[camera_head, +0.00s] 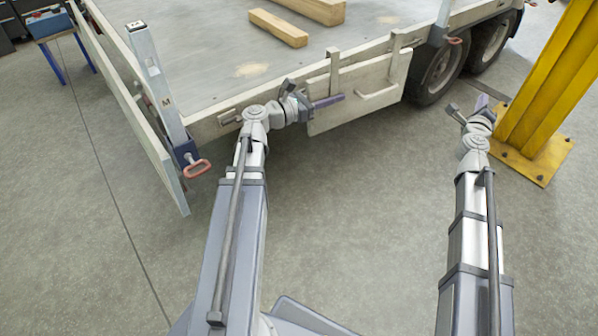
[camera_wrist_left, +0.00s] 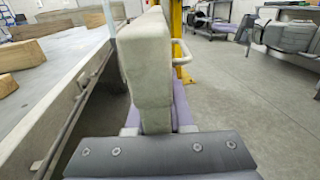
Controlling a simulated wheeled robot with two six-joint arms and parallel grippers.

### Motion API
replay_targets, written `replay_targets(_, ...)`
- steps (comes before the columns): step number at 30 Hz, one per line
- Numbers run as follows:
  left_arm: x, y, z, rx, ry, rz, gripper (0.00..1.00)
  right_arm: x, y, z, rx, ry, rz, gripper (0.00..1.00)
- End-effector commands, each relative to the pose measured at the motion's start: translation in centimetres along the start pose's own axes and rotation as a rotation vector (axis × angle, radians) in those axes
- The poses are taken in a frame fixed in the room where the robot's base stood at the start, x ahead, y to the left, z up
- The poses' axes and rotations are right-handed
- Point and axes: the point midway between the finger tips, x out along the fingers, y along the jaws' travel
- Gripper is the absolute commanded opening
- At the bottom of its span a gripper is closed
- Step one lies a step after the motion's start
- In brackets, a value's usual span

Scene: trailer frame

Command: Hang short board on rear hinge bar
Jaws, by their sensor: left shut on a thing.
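The short board (camera_head: 355,78) is a pale panel with a loop handle and two upright straps. It stands upright along the trailer's rear edge in the head view. My left gripper (camera_head: 326,102) is shut on its near left part. In the left wrist view the board (camera_wrist_left: 147,62) rises edge-on between the purple fingers. The rear hinge bar (camera_wrist_left: 73,118) runs along the trailer edge, left of the board, with a visible gap in that view. Contact between straps and bar is unclear in the head view. My right gripper (camera_head: 482,102) is apart from the board; its jaw opening is unclear.
The trailer bed (camera_head: 205,45) carries wooden beams (camera_head: 278,28). A corner post (camera_head: 155,80) and a lowered side board (camera_head: 135,110) stand at left. Wheels (camera_head: 440,68) are behind the board. A yellow column (camera_head: 545,80) stands near my right gripper. The foreground floor is clear.

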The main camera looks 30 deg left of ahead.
Motion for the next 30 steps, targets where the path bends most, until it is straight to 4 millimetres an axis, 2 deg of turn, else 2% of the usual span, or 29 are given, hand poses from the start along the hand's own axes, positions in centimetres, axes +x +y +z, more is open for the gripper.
replay_targets(1,-0.7,0.1,-2.4,-0.003,-0.004,0.011,0.00,0.0,2.2,-1.1,0.000,0.000,0.000,0.00)
replay_targets(18,-6.4,1.2,-15.2,-0.005,-0.002,0.117,0.00,0.0,13.7,-6.7,0.000,0.000,0.000,0.00)
replay_targets(24,-8.0,1.4,-18.7,-0.005,-0.002,0.148,0.00,-0.1,16.7,-8.2,0.000,0.000,0.000,0.00)
replay_targets(30,-8.9,1.5,-20.4,-0.006,-0.001,0.165,0.00,-0.1,18.3,-9.0,0.000,0.000,0.000,0.00)
